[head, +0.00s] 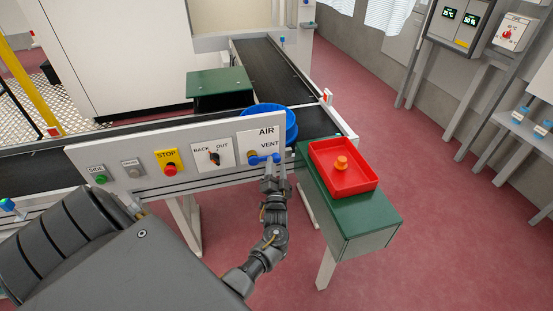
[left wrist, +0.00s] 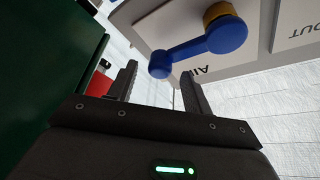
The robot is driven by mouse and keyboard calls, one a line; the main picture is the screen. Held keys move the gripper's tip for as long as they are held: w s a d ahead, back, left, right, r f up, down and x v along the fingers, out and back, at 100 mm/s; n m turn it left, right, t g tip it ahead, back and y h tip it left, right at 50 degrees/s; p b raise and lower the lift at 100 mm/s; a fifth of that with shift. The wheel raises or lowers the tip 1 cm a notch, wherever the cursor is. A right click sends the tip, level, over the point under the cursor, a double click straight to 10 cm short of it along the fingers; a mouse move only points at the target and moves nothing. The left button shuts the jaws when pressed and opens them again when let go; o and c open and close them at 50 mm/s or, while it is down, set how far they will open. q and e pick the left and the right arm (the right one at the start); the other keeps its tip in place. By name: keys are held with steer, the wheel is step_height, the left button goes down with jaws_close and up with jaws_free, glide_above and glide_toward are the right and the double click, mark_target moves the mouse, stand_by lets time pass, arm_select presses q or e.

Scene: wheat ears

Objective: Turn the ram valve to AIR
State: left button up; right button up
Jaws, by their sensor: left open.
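The ram valve is on a white plate (head: 246,143) at the right end of the control panel, with AIR printed at the top and VENT below it at the right. Its blue lever (head: 264,159) extends right from a brass hub (head: 251,155), its end by the VENT label. My left gripper (head: 275,168) is just below the lever's end, open. In the left wrist view, the blue lever (left wrist: 192,50) hangs beyond the open fingers (left wrist: 158,82), its end knob near the gap between the tips. I cannot tell whether they touch. My right gripper is not in view.
Left of the valve are a BACK/OUT knob (head: 214,155), a red-and-yellow STOP button (head: 169,167) and a green button (head: 102,180). A red tray (head: 368,181) with an orange object stands on a green-topped stand to the right. A blue round container (head: 291,119) is behind the panel.

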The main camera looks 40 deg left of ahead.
mark_target(276, 162)
arm_select(q)
steer(key=shift+x, duration=1.55)
steer(key=shift+d+f, duration=0.1)
jaws_close()
